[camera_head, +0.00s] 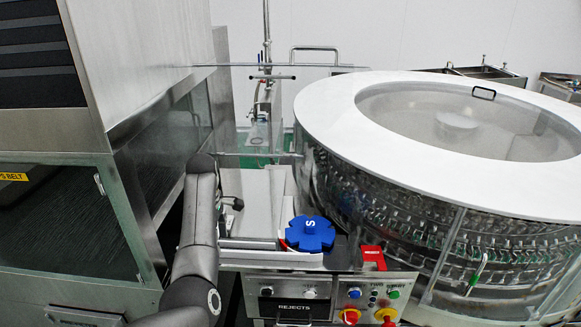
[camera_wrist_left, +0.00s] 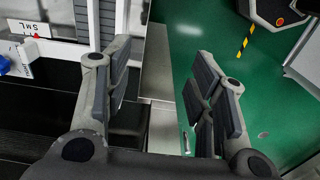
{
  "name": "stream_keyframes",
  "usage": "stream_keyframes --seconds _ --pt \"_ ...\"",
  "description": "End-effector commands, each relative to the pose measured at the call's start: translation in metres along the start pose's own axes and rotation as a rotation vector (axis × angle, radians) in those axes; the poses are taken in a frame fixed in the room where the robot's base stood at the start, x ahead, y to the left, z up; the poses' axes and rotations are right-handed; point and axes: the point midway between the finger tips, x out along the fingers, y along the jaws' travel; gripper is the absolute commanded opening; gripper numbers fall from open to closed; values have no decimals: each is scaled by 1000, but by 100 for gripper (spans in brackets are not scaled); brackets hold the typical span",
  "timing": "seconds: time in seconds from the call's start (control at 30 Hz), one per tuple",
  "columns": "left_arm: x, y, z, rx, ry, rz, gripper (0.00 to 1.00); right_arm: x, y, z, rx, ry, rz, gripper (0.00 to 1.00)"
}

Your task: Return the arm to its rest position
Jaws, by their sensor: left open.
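My left arm (camera_head: 199,230) rises from the bottom of the head view, left of the control panel. Its left gripper (camera_head: 231,204) is small and partly hidden there, near the steel work surface (camera_head: 258,195). In the left wrist view the two fingers of the left gripper (camera_wrist_left: 161,75) stand wide apart, with nothing held between them. A steel edge and green floor show behind the gap. My right arm and right gripper are not in view.
A blue star-shaped wheel marked S (camera_head: 310,234) sits right of the arm, above the control panel (camera_head: 330,292). The round washer (camera_head: 360,180) fills the right side. A glass-and-steel cabinet (camera_head: 130,190) stands close on the left. Green floor (camera_wrist_left: 205,30) shows in the wrist view.

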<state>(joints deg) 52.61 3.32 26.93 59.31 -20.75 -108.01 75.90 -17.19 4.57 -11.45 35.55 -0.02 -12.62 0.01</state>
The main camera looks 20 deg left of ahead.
Motion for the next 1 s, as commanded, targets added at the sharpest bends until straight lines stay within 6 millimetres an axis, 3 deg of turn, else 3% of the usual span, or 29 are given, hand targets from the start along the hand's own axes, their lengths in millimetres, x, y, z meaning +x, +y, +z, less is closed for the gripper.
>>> stream_keyframes --seconds 0.17,0.37,0.67,1.0 --pt "12 -7 -6 35 23 7 51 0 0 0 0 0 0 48" --pt "53 -41 -26 232 124 40 51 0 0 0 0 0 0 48" --pt "101 -116 -26 696 268 79 51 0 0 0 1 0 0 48" --pt "123 -227 21 1299 321 124 51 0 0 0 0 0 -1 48"
